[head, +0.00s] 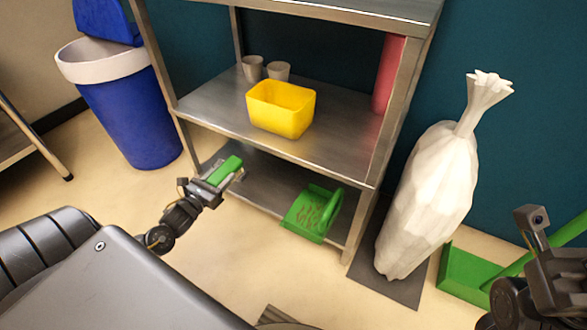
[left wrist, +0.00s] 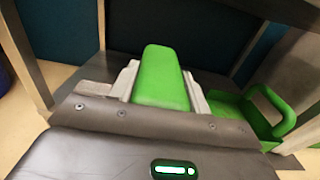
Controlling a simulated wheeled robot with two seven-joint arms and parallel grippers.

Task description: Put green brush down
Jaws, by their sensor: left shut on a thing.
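My left gripper (head: 222,178) is shut on the green brush (head: 224,169), at the front left of the shelf's lowest level. In the left wrist view, the brush (left wrist: 163,78) sits between the two pale fingers of the gripper (left wrist: 163,88). Its underside is hidden, so I cannot tell whether it touches the shelf.
The metal shelf (head: 215,108) holds a yellow bin (head: 280,108), two cups (head: 252,68) and a red cylinder (head: 389,72) on its middle level. A blue trash can (head: 128,118) stands left. A white sack (head: 425,205) and a large green dustpan (head: 462,272) stand right.

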